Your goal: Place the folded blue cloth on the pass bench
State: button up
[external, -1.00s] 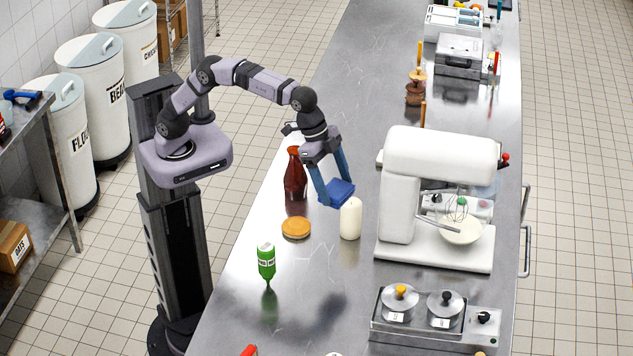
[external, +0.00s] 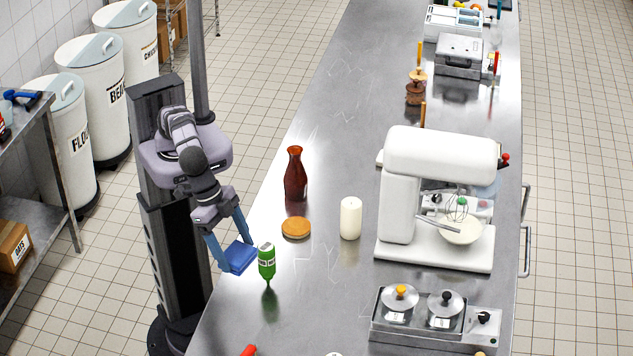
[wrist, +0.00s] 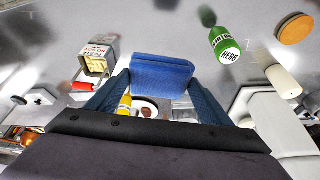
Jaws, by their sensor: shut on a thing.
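The folded blue cloth (external: 239,257) is held between the two blue fingers of my gripper (external: 236,254). It is in the air by the left edge of the long steel bench (external: 330,290), just left of the green bottle in the external view. In the wrist view the cloth (wrist: 162,72) spans the gap between the fingertips (wrist: 160,80). The gripper is shut on it. I cannot tell which surface is called the pass bench; no label shows.
A green bottle (external: 266,262) stands very close to the cloth. A brown bottle (external: 295,175), a round tan disc (external: 296,228), a white candle (external: 350,218) and a white mixer (external: 440,160) are on the bench.

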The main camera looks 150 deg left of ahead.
jog(key=shift+d, duration=0.75)
jog(key=shift+d+f, duration=0.1)
jog(key=shift+f, duration=0.3)
jog(key=shift+s+f+p, duration=0.1)
jog(key=shift+f+p, duration=1.55)
jog(key=shift+f, duration=8.45)
jog(key=shift+f, duration=0.2)
jog(key=o, duration=1.1)
jog(key=shift+o, duration=0.2)
